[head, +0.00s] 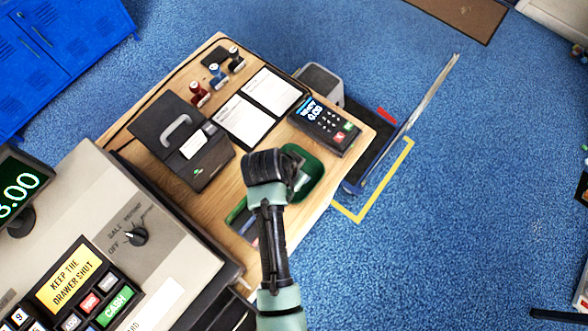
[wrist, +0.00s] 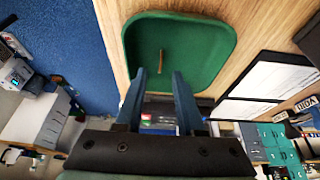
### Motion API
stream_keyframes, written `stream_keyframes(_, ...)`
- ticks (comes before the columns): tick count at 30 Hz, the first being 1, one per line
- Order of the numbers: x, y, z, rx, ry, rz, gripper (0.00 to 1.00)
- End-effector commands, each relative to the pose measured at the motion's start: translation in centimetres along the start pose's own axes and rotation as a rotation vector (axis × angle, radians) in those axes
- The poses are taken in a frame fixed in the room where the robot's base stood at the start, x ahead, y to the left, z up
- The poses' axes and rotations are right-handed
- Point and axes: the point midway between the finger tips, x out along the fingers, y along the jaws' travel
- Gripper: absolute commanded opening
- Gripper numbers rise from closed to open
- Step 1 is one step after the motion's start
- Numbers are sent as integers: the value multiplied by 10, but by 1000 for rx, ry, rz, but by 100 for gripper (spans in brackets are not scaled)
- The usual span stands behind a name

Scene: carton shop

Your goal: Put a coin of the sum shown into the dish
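The green dish (head: 314,169) lies on the right part of the wooden counter, partly hidden by my gripper (head: 299,181). In the wrist view the dish (wrist: 225,42) fills the top middle, beyond my gripper (wrist: 159,74). Its two blue fingers stand apart with a clear gap. A thin brown sliver (wrist: 161,62), which looks like a coin seen edge-on, shows just past the fingertips against the dish floor. I cannot tell whether it rests in the dish or is above it. The green display (head: 18,190) at the left edge is cut off; it ends in ".00".
A cash register (head: 150,205) fills the lower left. A black box with a handle (head: 182,140), papers (head: 272,91), several stamps (head: 199,94) and a card terminal (head: 325,124) crowd the counter. Blue floor (head: 470,190) is open to the right.

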Motion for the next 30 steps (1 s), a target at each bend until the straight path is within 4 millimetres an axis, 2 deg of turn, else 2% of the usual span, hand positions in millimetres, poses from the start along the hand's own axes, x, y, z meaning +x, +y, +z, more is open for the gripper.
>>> stream_keyframes(5, -4, 0, 0, 0, 1, -1, 38)
stream_keyframes(8, -14, -1, 0, -1, 3, -2, 38)
stream_keyframes(21, -98, -1, 0, 0, 2, -4, 38)
stream_keyframes(25, -117, -1, 0, 0, 3, -3, 38)
stream_keyframes(30, -128, 0, 0, -1, 0, -1, 38)
